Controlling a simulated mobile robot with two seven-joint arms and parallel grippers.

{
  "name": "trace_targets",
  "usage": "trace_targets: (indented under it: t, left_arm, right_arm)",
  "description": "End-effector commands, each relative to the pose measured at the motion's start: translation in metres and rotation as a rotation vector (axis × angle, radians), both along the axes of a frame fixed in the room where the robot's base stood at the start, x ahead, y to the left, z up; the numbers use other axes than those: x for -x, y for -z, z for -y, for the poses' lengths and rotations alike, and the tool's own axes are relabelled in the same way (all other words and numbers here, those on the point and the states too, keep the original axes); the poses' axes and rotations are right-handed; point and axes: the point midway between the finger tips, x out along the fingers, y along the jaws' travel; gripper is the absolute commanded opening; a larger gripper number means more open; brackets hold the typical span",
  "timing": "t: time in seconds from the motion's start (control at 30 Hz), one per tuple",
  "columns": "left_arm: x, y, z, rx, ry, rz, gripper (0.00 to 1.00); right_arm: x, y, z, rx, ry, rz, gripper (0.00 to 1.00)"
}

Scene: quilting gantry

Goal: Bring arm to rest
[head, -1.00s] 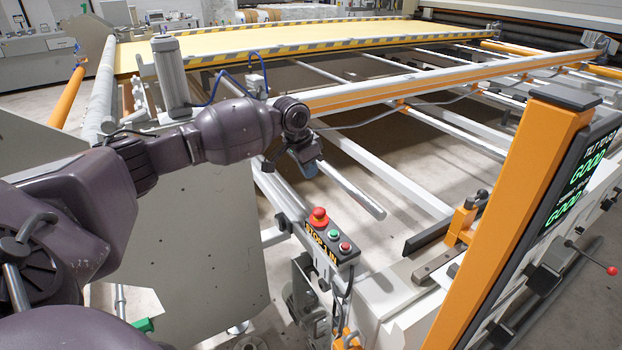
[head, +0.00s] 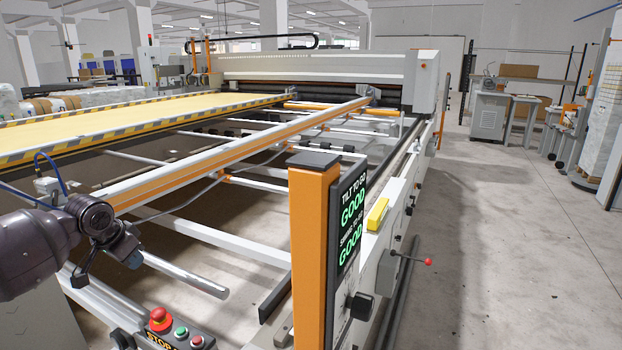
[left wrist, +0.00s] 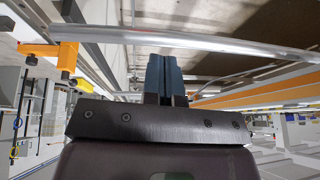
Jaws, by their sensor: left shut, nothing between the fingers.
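My left arm (head: 40,250) comes in from the left edge in the head view, over the near left part of the gantry frame. My left gripper (head: 133,260) hangs at its end, small and partly hidden by the wrist, close to a silver bar (head: 185,274). In the left wrist view, the two blue fingers of my left gripper (left wrist: 163,62) are together and empty. A silver tube (left wrist: 200,39) crosses beyond their tips; I cannot tell the gap. My right gripper is in neither view.
A control box with a red stop button (head: 160,319) sits below the arm. An orange post (head: 312,250) with a "GOOD" display (head: 351,215) stands at centre. An orange-striped rail (head: 240,160) runs behind the wrist. The floor (head: 490,250) at right is mostly clear.

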Motion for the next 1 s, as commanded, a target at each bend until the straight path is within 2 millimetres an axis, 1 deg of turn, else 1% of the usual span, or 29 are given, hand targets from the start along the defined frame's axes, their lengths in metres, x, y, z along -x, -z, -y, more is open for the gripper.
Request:
trace_targets:
  t: [0.07,0.1,0.13,0.2,0.27,0.3,0.37,0.43,0.57,0.6,0.7,0.77,0.8,0.87,1.0]
  left_arm:
    - [-0.014,-0.015,0.007,-0.040,0.029,0.118,0.00]
    - [-0.022,-0.023,0.015,-0.055,0.050,0.182,0.00]
    - [-0.027,-0.028,0.023,-0.063,0.066,0.228,0.00]
    - [-0.034,-0.030,0.041,-0.074,0.105,0.317,0.00]
    - [-0.036,-0.025,0.057,-0.077,0.136,0.385,0.00]
    - [-0.036,-0.021,0.069,-0.075,0.158,0.430,0.00]
    - [-0.032,-0.010,0.088,-0.066,0.189,0.491,0.00]
    - [-0.024,0.004,0.109,-0.049,0.220,0.558,0.00]
    - [0.000,0.033,0.143,-0.008,0.256,0.664,0.00]
    - [0.010,0.042,0.153,0.006,0.261,0.691,0.00]
    - [0.035,0.064,0.171,0.039,0.260,0.751,0.00]
    - [0.052,0.076,0.180,0.059,0.252,0.779,0.00]
    - [0.063,0.083,0.185,0.070,0.244,0.796,0.00]
    - [0.081,0.094,0.190,0.085,0.227,0.816,0.00]
    - [0.123,0.119,0.197,0.110,0.171,0.843,0.00]
  right_arm:
    - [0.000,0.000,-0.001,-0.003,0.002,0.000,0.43]
    - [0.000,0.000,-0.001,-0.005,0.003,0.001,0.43]
    - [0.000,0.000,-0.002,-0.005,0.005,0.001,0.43]
    - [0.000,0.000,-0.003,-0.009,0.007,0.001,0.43]
    - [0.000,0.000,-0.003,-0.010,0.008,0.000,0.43]
    - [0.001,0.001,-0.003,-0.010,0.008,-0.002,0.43]
    - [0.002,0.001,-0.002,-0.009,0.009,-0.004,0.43]
    - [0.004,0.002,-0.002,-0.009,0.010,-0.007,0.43]
    - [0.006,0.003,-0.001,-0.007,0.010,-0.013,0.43]
    - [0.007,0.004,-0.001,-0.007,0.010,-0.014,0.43]
    - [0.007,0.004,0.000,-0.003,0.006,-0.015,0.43]
    - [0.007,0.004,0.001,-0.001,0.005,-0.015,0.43]
    - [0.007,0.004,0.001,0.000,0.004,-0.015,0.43]
    - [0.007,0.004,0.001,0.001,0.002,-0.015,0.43]
    - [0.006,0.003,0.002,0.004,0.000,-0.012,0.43]
